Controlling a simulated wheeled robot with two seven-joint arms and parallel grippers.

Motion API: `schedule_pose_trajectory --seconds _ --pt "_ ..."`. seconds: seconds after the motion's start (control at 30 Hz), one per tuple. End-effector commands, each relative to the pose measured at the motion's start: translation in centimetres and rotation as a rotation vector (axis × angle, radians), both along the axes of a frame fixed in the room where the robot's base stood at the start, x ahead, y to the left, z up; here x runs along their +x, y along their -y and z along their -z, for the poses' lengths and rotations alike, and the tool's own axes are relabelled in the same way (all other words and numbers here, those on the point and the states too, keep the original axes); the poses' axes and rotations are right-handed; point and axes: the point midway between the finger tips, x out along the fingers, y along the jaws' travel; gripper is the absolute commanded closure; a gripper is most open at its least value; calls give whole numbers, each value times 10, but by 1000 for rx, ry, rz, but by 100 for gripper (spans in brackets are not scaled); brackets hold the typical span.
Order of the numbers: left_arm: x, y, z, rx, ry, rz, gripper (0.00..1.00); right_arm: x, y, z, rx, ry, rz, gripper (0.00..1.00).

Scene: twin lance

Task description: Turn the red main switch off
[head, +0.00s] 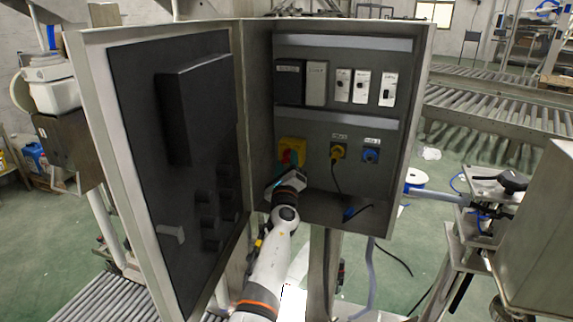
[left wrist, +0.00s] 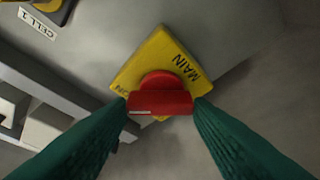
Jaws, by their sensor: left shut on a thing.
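The red main switch (head: 287,156) sits on a yellow plate (head: 292,143) at the lower left of the open cabinet's back panel. In the left wrist view, the red switch handle (left wrist: 160,101) is between my two green fingers, and the yellow plate (left wrist: 158,52) behind it reads MAIN. The plate looks tilted in that view. My left gripper (head: 289,165) reaches into the cabinet from below and is shut on the red handle, with a fingertip at each end. In the head view, the gripper partly hides the switch. My right gripper is not in view.
The cabinet door (head: 150,130) stands open on the left, close to my left arm. A yellow socket (head: 338,151) with a black cable and a blue socket (head: 370,155) are right of the switch. Breakers (head: 388,89) line the shelf above. Roller conveyors (head: 490,90) stand behind.

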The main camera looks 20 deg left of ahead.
Motion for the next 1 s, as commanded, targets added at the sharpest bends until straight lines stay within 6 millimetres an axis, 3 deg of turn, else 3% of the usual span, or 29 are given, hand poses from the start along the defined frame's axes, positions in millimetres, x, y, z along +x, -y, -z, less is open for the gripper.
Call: schedule_pose_trajectory --seconds 0.37,1.0 --pt "0 1 -5 -108 -3 2 76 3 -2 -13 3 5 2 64" --pt "0 2 -11 -680 -23 2 76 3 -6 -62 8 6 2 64"
